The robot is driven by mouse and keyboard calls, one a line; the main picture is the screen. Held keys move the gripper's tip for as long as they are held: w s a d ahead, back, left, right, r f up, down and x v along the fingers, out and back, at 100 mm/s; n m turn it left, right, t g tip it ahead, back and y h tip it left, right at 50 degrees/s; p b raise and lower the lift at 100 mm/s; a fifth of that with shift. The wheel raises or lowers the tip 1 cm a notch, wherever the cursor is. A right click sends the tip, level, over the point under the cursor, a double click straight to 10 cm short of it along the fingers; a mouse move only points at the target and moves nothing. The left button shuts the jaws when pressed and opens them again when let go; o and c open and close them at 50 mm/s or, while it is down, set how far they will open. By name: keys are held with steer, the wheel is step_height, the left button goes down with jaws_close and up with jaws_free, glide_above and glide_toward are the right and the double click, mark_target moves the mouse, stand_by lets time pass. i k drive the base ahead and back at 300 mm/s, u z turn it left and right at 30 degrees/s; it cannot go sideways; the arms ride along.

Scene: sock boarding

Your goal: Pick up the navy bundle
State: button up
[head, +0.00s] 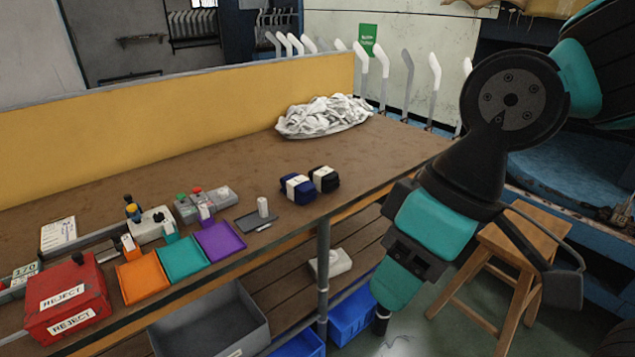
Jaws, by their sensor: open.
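The navy bundle (304,190) lies on the brown bench top near its front edge, with a pale band around it. A black bundle (324,180) with a similar band lies just to its right, very close to it. My gripper (381,322) is at the low end of my arm, beyond the bench's front edge and well below the bench top. It is small and dark in this view, seen from the side, and its fingers are hard to make out. It is open and apart from both bundles.
A grey tray with a white cylinder (263,207) is left of the bundles. Purple (219,240), teal (184,258) and orange (142,277) trays and a red reject box (67,300) stand further left. A white cloth heap (323,116) lies behind. A wooden stool (520,250) stands right.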

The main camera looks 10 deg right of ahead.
mark_target(298, 188)
steer(key=z, duration=0.6)
steer(key=i, duration=1.15)
steer(key=u, duration=0.75)
steer(key=i, duration=0.35)
steer(key=u, duration=0.3)
